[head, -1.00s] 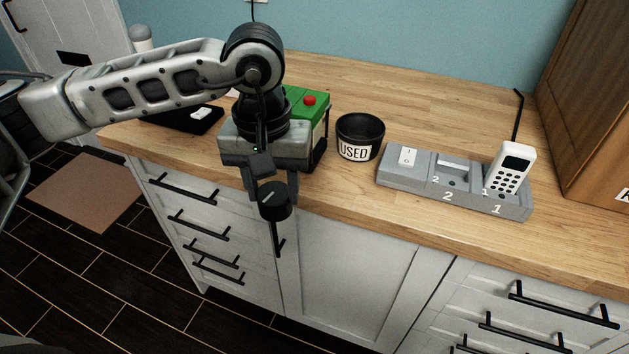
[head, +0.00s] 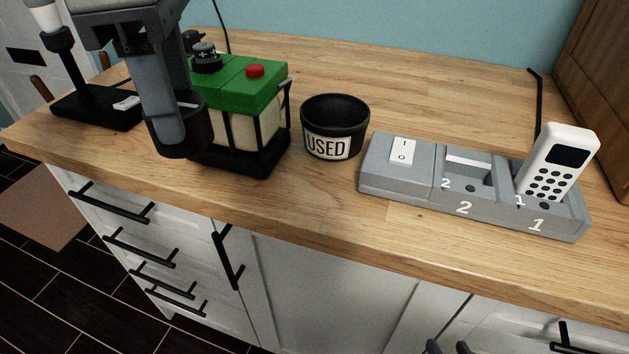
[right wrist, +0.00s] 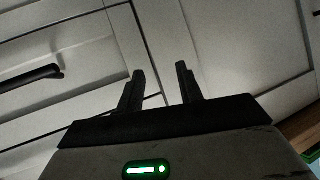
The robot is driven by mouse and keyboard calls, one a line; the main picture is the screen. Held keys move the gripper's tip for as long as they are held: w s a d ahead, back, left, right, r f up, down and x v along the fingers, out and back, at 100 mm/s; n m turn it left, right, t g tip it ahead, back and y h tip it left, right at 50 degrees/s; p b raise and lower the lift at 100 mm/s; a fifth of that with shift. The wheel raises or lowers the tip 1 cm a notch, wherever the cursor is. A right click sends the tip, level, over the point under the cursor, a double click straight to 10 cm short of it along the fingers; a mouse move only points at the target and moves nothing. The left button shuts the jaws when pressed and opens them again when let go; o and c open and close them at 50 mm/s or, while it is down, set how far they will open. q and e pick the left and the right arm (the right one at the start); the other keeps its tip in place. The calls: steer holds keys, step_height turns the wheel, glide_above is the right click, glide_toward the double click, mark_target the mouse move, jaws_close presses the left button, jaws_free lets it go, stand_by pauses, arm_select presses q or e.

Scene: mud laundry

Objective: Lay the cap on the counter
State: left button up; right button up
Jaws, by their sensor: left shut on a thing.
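My left gripper (head: 172,125) comes down from the upper left of the head view and is shut on the black round cap (head: 201,130). The cap shows against the counter (head: 300,190), just left of and in front of the green-topped box (head: 250,95). The gripper's finger hides part of the cap. I cannot tell whether the cap touches the wood. My right gripper (right wrist: 160,84) is open and empty in the right wrist view, facing the white cabinet fronts. Its dark fingertips also show at the bottom edge of the head view (head: 447,347).
A black cup labelled USED (head: 335,125) stands right of the box. A grey two-slot dock (head: 400,180) holds a white handset (head: 558,160). A black stand (head: 95,105) is at the left. Bare wood lies along the front edge and behind the cup.

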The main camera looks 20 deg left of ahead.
arm_select(q)
steer(key=w+d+f, duration=0.2)
steer(key=d, duration=0.1)
steer(key=w+d+f, duration=0.2)
steer(key=d+f, duration=0.1)
steer(key=w+d+f, duration=0.3)
steer(key=shift+d+f, duration=0.1)
steer(key=shift+f, duration=0.2)
steer(key=shift+w+d+f+b, duration=0.1)
steer(key=shift+f+b, duration=0.05)
steer(key=shift+f, duration=0.75)
steer(key=shift+w+d+f+b, duration=0.1)
steer(key=shift+f+b, duration=0.05)
steer(key=shift+f, duration=0.7)
steer(key=shift+f+b, duration=0.3)
steer(key=shift+b, duration=0.05)
steer(key=o, duration=1.1)
steer(key=shift+r, duration=0.1)
